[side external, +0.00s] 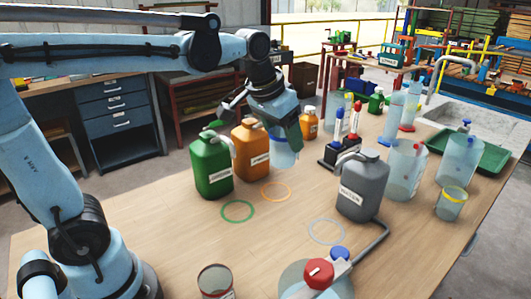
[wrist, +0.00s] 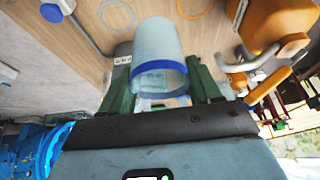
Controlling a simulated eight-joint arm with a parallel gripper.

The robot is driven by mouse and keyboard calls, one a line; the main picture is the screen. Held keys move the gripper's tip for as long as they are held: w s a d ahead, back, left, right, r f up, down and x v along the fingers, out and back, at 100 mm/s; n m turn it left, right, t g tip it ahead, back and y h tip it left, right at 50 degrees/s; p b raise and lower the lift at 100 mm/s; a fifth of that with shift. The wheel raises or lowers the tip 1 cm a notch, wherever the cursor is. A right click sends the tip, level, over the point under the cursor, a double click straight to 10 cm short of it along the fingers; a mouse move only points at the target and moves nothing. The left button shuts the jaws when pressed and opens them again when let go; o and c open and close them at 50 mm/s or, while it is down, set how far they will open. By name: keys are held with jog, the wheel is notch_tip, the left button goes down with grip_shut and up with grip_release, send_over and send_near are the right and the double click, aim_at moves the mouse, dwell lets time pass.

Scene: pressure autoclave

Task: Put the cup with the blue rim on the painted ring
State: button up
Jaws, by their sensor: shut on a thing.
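The cup with the blue rim (side external: 284,154) is clear and bluish and is held in my gripper (side external: 283,133), beside the orange jug. It looks raised off the table. In the wrist view the cup (wrist: 158,45) sits between the green fingers of my gripper (wrist: 162,88), with its blue rim towards the camera. Three painted rings lie on the table: a green ring (side external: 238,202), an orange ring (side external: 275,183) and a pale grey ring (side external: 325,219). All three look empty. The wrist view shows the pale ring (wrist: 100,19) and part of the orange ring (wrist: 181,11).
A green jug (side external: 212,170), an orange jug (side external: 252,160) and a grey jug (side external: 362,190) stand around the rings. A yellow-rimmed cup (side external: 451,206) is at the right, and a dark red-rimmed cup (side external: 215,283) at the front. The table between the rings is clear.

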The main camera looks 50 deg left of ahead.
jog(key=w+r, duration=0.1)
jog(key=w, duration=1)
send_over(314, 199)
notch_tip(314, 199, down, 18)
jog(key=shift+r, duration=0.15)
jog(key=o, duration=0.7)
jog(key=shift+o, duration=0.2)
